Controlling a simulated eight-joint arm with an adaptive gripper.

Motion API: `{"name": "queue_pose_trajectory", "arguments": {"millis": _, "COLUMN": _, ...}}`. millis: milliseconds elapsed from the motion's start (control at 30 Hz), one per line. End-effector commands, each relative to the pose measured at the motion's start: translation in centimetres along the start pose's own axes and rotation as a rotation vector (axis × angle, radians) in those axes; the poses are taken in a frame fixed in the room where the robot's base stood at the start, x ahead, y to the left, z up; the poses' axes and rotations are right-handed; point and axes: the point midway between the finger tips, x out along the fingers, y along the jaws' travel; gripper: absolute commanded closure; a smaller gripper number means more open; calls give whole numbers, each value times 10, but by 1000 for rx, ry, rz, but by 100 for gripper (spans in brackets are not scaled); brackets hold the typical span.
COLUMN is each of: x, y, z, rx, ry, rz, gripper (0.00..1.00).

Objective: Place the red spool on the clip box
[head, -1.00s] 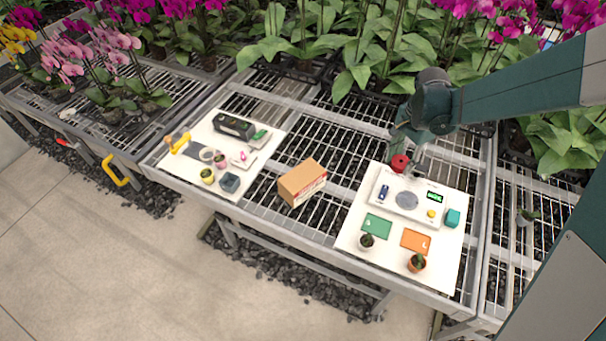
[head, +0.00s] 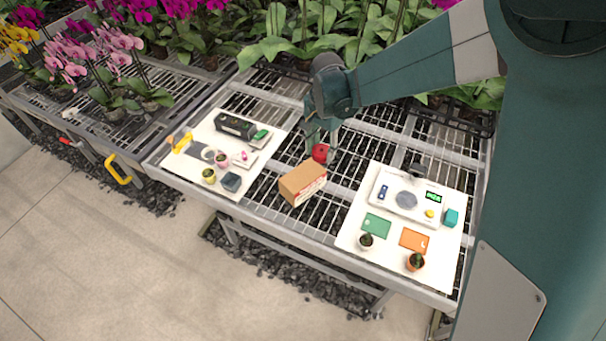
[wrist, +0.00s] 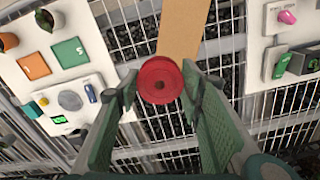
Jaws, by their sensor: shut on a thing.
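The red spool (head: 320,152) is held between the fingers of my gripper (head: 321,142), above the slatted bench just behind the cardboard box. I cannot tell for sure which thing is the clip box. A small blue-grey box (head: 230,181) stands at the front of the left white board. A flat white block with a pink piece on it (head: 245,158) lies behind it to the right.
The cardboard box (head: 302,184) stands between the boards. The left board (head: 199,129) also bears a black device (head: 235,125), a yellow-handled tool (head: 182,143) and small pots. The right board (head: 384,252) bears a white scale (head: 407,200), coloured cards and potted plants. Orchids line the back.

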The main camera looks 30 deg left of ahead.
Motion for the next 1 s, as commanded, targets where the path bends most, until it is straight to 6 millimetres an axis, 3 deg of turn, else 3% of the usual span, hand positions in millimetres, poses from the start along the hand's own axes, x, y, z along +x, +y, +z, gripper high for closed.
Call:
{"name": "queue_pose_trajectory", "arguments": {"millis": 100, "x": -3, "y": -19, "z": 20, "rx": -37, "ry": 0, "rz": 0, "gripper": 73}}
{"name": "queue_pose_trajectory", "arguments": {"millis": 300, "x": -5, "y": -36, "z": 41, "rx": -73, "ry": 0, "rz": 0, "gripper": 73}}
{"name": "queue_pose_trajectory", "arguments": {"millis": 800, "x": -5, "y": -41, "z": 46, "rx": -82, "ry": 0, "rz": 0, "gripper": 73}}
{"name": "queue_pose_trajectory", "arguments": {"millis": 1000, "x": 8, "y": -41, "z": 46, "rx": -82, "ry": 0, "rz": 0, "gripper": 73}}
